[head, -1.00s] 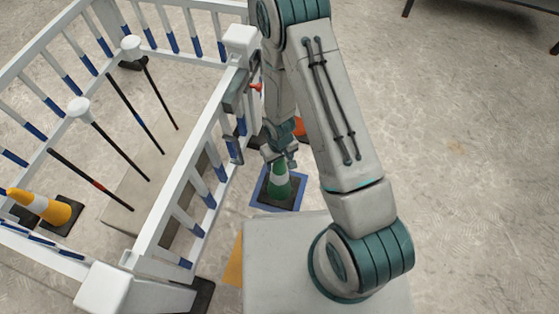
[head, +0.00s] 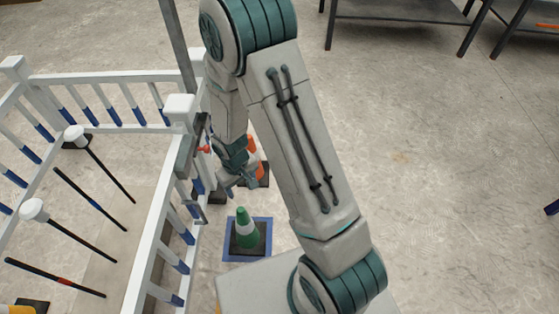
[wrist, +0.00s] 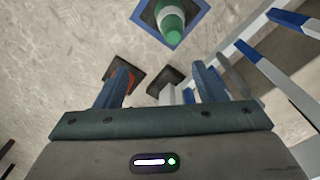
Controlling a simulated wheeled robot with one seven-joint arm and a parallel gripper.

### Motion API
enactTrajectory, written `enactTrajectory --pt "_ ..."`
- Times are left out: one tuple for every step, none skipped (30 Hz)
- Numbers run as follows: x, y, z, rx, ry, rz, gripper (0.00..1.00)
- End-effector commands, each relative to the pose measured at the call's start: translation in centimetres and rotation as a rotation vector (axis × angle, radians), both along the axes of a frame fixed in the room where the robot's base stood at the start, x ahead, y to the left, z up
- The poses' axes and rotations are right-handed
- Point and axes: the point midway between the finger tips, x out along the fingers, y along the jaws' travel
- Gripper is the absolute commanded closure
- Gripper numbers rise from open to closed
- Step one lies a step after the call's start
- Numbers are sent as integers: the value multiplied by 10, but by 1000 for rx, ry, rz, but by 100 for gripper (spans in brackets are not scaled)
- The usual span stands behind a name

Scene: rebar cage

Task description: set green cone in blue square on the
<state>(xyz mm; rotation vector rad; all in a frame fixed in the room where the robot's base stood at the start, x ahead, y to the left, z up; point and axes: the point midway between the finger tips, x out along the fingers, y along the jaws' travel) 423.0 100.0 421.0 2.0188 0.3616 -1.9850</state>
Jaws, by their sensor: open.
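The green cone (head: 246,226) has a white band and a dark base. It stands upright inside the blue square (head: 262,258) marked on the floor, beside the white fence. The cone (wrist: 173,24) and part of the blue square (wrist: 146,28) also show at the top of the wrist view. My gripper (head: 240,187) is above and behind the cone in the head view, apart from it. In the wrist view its two fingers (wrist: 160,82) are spread wide with nothing between them.
A white fence (head: 160,225) with blue-banded posts encloses capped dark bars (head: 92,213) on the left. An orange cone (head: 252,145) stands behind my gripper. Dark tables (head: 400,18) stand at the back right.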

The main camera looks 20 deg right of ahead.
Motion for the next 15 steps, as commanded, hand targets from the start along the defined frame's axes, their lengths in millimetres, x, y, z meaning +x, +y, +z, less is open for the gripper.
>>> enactTrajectory --pt "2 -8 22 -4 -17 -24 36" --pt "2 -12 34 -7 -22 -39 36" --pt "1 -19 49 -11 -28 -57 36" --pt "0 -23 60 -13 -31 -70 36" --pt "-2 -28 70 -15 -35 -84 36" --pt "-5 -33 85 -16 -40 -102 36" --pt "-8 -38 95 -18 -42 -115 36" --pt "-11 -42 105 -19 -46 -128 36" --pt "-15 -47 118 -18 -49 -147 36" --pt "-19 -51 128 -18 -53 -161 36" --pt "-23 -55 138 -18 -54 -174 36" --pt "-29 -60 150 -16 -58 -191 36" --pt "-34 -64 159 -14 -60 -205 36" --pt "-39 -67 168 -12 -63 -218 36" --pt "-47 -71 179 -9 -67 -235 36"
